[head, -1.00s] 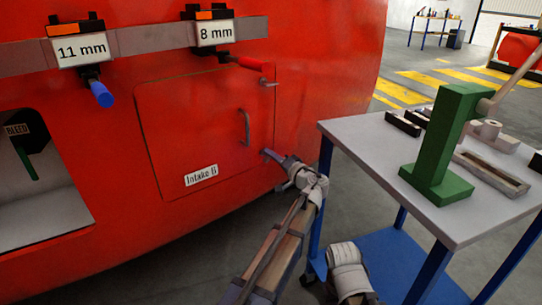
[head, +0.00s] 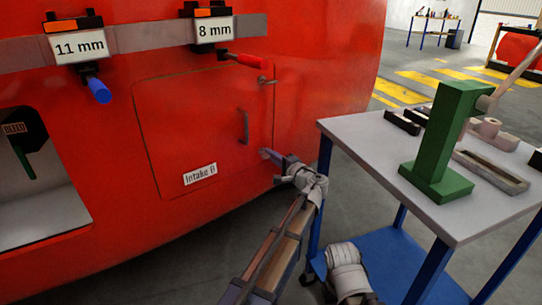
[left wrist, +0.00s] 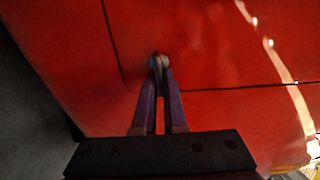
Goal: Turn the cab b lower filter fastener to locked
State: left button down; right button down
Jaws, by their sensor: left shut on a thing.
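The red hatch labelled Intake B (head: 200,130) is closed flush in the red nosecone. Its lower fastener (left wrist: 158,62) is at the hatch's lower right corner, small and metallic. My left gripper (head: 268,154) reaches it from the right. In the left wrist view, the fingers (left wrist: 160,72) are closed together on the fastener, partly hiding it. Its exact angle cannot be told. The upper fastener (head: 265,80) shows near the hatch's upper right corner. My right gripper is not clearly visible; a pale arm part of mine is at the bottom.
A grey-topped cart (head: 350,133) with a green press (head: 440,150) and several parts stands close on the right. A tool rail (head: 150,37) with 11 mm and 8 mm tools runs above the hatch. An open BLEED recess (head: 40,205) is at left.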

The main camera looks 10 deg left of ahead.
dwell(0.4)
pick_arm(q)
jog(key=c, duration=1)
grip_release()
jog(key=shift+v, duration=3.95)
